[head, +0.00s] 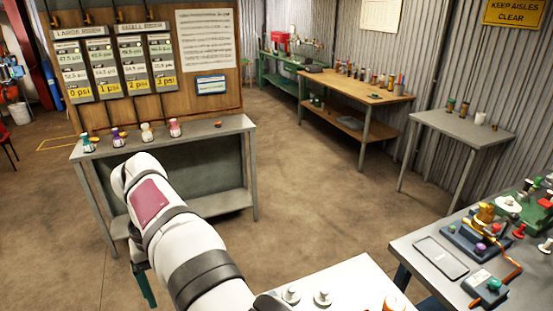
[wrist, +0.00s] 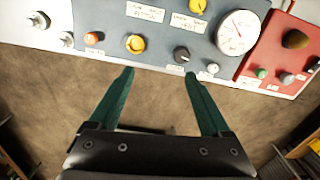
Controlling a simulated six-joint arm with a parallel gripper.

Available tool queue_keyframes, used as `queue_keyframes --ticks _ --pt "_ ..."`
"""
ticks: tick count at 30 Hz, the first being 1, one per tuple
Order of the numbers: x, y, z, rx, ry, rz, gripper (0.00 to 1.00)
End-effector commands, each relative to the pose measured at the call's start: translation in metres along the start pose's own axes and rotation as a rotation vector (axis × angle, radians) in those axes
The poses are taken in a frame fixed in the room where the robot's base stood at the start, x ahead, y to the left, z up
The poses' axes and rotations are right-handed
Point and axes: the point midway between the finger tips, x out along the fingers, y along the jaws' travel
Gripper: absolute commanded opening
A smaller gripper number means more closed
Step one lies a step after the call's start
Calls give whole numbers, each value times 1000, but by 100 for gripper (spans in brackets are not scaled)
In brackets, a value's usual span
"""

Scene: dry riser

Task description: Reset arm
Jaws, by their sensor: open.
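My gripper (wrist: 160,75) is open and empty in the wrist view, its two green fingers spread apart over bare floor. Past the fingertips is a grey-blue panel (wrist: 215,55) with yellow and dark knobs and a round white gauge (wrist: 238,32). In the head view my white arm reaches forward from the bottom, and part of a green finger (head: 146,285) shows below its far end. The rest of the gripper is hidden behind the arm there.
A grey bench (head: 205,131) with several small coloured items stands beyond my arm, before a board of gauges (head: 120,60). A white table top (head: 345,278) is at the bottom, and a cluttered grey table (head: 408,252) is at right. Open floor (head: 320,200) lies between.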

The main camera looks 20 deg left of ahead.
Motion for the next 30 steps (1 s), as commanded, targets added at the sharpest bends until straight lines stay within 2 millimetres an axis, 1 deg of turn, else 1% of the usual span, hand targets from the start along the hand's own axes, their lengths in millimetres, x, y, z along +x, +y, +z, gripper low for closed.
queue_keyframes --ticks 1,2,3,5,6,8,9,11,12,13,15,18,30 --pt "-16 41 21 113 2 -12 82" --pt "-24 67 40 194 4 -19 82" --pt "-32 98 69 309 3 -33 82" --pt "-40 136 121 488 4 -53 82" --pt "-41 155 159 613 7 -68 82" --pt "-37 170 218 802 11 -90 82" --pt "-30 172 254 922 16 -105 82" --pt "-15 167 300 1086 21 -125 82" --pt "-5 161 323 1178 26 -136 82" --pt "3 156 336 1236 29 -143 82" --pt "17 145 357 1335 33 -157 82" --pt "27 138 369 1396 35 -164 82" --pt "28 137 370 1396 31 -165 82"
